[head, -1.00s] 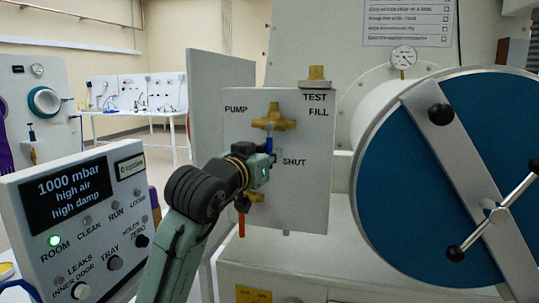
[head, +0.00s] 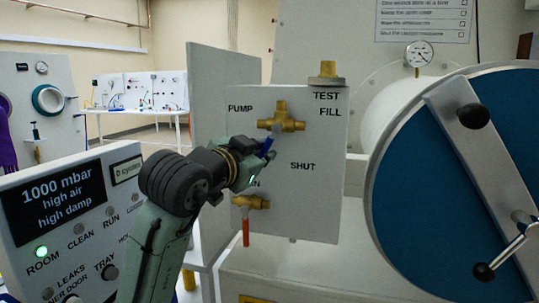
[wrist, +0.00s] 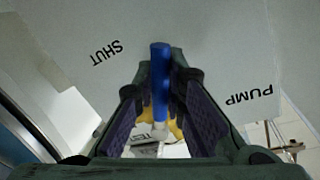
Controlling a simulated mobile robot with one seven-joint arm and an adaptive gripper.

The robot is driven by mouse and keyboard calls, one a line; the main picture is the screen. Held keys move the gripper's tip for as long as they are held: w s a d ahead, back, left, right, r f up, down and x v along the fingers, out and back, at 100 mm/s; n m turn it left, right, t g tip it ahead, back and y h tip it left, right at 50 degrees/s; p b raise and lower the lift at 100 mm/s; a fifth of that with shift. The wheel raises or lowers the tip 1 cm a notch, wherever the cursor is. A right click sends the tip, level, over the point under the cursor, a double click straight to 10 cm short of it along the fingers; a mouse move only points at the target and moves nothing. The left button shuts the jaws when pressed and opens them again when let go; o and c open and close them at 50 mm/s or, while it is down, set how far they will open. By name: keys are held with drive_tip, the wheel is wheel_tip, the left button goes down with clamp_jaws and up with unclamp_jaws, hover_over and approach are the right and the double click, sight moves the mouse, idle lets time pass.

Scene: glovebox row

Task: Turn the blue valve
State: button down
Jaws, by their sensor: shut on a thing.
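The blue valve is a brass body (head: 287,124) with a blue lever handle (head: 266,147) on the upper part of the grey valve panel (head: 315,205). The handle slants down and to the left from the body, between the PUMP and SHUT labels. My gripper (head: 262,158) reaches the handle from the lower left and is shut on it. In the wrist view the blue handle (wrist: 160,75) stands between my two fingers, with brass behind it. Part of the handle is hidden by the fingers in the head view.
A second brass valve (head: 258,202) with a red handle (head: 245,232) hanging down sits just below my gripper. A display box (head: 75,210) reading 1000 mbar stands at the left. A large blue round door (head: 425,200) with a bar and knobs is at the right.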

drive_tip(key=shift+w+a+r+m+y+p, duration=0.15)
drive_tip(key=shift+a+r+m+y, duration=0.25)
drive_tip(key=shift+m, duration=0.65)
drive_tip(key=shift+w+a+r+m+y+p, duration=0.15)
drive_tip(key=shift+a+r+m, duration=0.35)
drive_tip(key=shift+m, duration=0.55)
drive_tip(key=c, duration=1.6)
unclamp_jaws()
drive_tip(key=shift+c, duration=0.2)
drive_tip(key=shift+s+a, duration=0.1)
drive_tip(key=v, duration=0.7)
drive_tip(key=shift+s+a, duration=0.15)
drive_tip(key=shift+s, duration=0.2)
drive_tip(key=shift+r, duration=0.1)
drive_tip(key=shift+c, duration=0.2)
